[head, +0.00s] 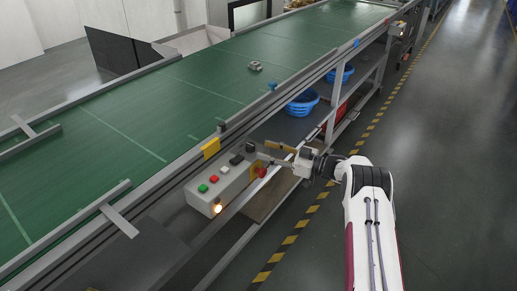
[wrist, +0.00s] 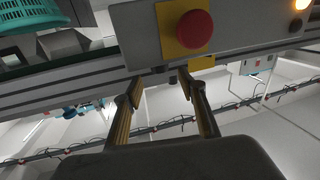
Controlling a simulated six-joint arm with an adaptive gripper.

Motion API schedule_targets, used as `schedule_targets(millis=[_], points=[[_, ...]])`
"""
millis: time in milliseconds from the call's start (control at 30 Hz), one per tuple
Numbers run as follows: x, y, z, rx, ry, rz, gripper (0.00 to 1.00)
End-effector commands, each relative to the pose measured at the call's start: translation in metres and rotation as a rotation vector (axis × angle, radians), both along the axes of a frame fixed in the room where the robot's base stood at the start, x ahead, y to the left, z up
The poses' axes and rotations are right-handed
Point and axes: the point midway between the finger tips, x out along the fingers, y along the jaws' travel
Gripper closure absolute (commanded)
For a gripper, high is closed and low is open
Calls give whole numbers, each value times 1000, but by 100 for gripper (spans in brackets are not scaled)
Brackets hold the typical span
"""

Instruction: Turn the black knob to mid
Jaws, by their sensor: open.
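The grey control box (head: 230,182) is mounted on the conveyor's near side. My gripper (head: 262,150) is at the box's far end, open and empty, and apart from the knob as far as I can tell. In the wrist view my gripper (wrist: 160,88) has its two fingers spread below the box edge, with nothing between them.
A red mushroom button (head: 261,172) on a yellow plate sits on the box's side, close to my gripper; it also shows in the wrist view (wrist: 194,30). A lit orange lamp (head: 218,208) is at the near end. Blue baskets (head: 302,103) stand on the shelf. The aisle is clear.

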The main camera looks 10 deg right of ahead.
Motion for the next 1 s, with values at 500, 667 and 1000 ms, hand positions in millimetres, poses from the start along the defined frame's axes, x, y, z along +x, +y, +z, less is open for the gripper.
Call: schedule_targets(millis=[500, 667, 1000], points=[[-27, -40, 0, 0, 0, 0, 59], [-27, -40, 0, 0, 0, 1, 59], [-27, -40, 0, -1, -1, 0, 59]])
